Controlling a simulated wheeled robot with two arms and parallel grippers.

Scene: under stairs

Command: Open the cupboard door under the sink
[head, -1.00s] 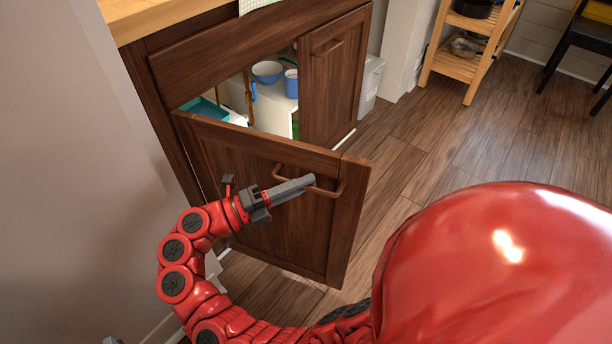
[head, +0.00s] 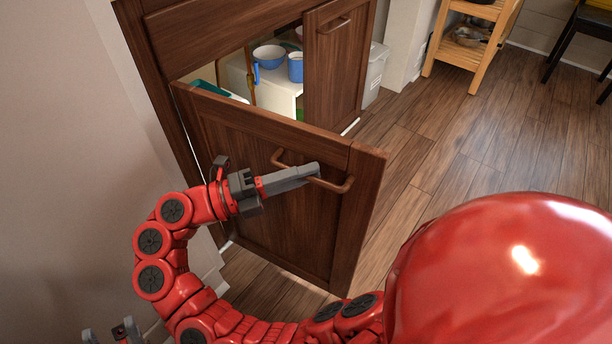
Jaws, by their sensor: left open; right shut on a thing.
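The dark wooden cupboard door (head: 240,135) stands ajar, swung out from the cabinet on its left-hand side. Its bar handle (head: 343,187) is near the top right of the door. My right gripper (head: 312,172) is shut on this handle, its grey fingers lying across the bar and hiding part of it. The red arm behind it curls round from below. My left gripper (head: 108,334) is only partly in view at the bottom left edge. Its fingertips are apart, and it is away from the door.
Behind the door, the cupboard holds blue bowls (head: 269,56), a blue cup (head: 295,67) and a teal item. The neighbouring door (head: 336,70) is shut. A grey wall (head: 60,170) is close on the left. The wooden floor (head: 470,140) is clear on the right, before a shelf rack (head: 478,50).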

